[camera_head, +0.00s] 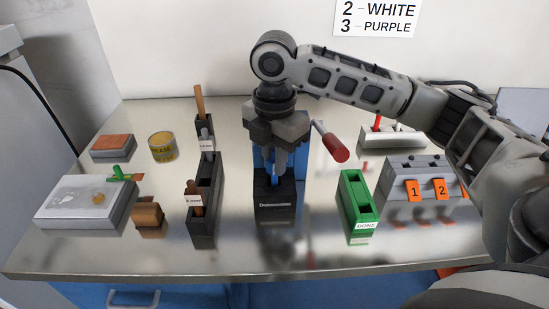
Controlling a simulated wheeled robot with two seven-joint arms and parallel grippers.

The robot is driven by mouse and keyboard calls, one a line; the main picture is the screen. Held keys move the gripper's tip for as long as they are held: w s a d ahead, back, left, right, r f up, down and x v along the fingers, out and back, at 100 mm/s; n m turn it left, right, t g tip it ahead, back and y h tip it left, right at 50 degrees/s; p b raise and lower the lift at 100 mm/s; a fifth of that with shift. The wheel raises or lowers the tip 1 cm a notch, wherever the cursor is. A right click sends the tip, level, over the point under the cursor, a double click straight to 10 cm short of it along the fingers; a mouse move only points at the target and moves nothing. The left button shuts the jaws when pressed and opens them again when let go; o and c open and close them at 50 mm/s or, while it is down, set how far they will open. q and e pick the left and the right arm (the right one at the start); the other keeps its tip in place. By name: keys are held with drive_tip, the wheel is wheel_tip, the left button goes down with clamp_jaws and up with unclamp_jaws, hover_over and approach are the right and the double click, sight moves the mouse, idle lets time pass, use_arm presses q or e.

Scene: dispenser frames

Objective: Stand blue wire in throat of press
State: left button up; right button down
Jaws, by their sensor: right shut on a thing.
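The press stands at the middle of the table, with a blue body (300,160), a black base (275,208) and a red-handled lever (335,148) sticking out to the right. My right gripper (272,172) points down in front of the press body, just above the black base. It is shut on the blue wire, a thin blue piece between the fingertips that is hard to tell from the blue press behind it. The throat is mostly hidden by the gripper, so I cannot tell whether the wire touches it. My left gripper is not in view.
A green DONE bin (357,205) stands right of the press, with a grey numbered box (415,178) beyond it. Black holders (203,215) with brown sticks stand to the left. A yellow tape roll (162,147) and a grey block (85,203) lie farther left. The front table strip is clear.

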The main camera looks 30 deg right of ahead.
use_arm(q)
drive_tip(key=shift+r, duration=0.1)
use_arm(e)
drive_tip(key=shift+f, duration=0.1)
drive_tip(key=c, duration=1.4)
unclamp_jaws()
drive_tip(key=shift+f, duration=0.1)
drive_tip(key=shift+o, duration=0.2)
wheel_tip(320, 180, up, 11)
drive_tip(key=shift+r+p, duration=0.1)
drive_tip(key=shift+p, duration=0.85)
drive_tip(key=shift+r, duration=0.65)
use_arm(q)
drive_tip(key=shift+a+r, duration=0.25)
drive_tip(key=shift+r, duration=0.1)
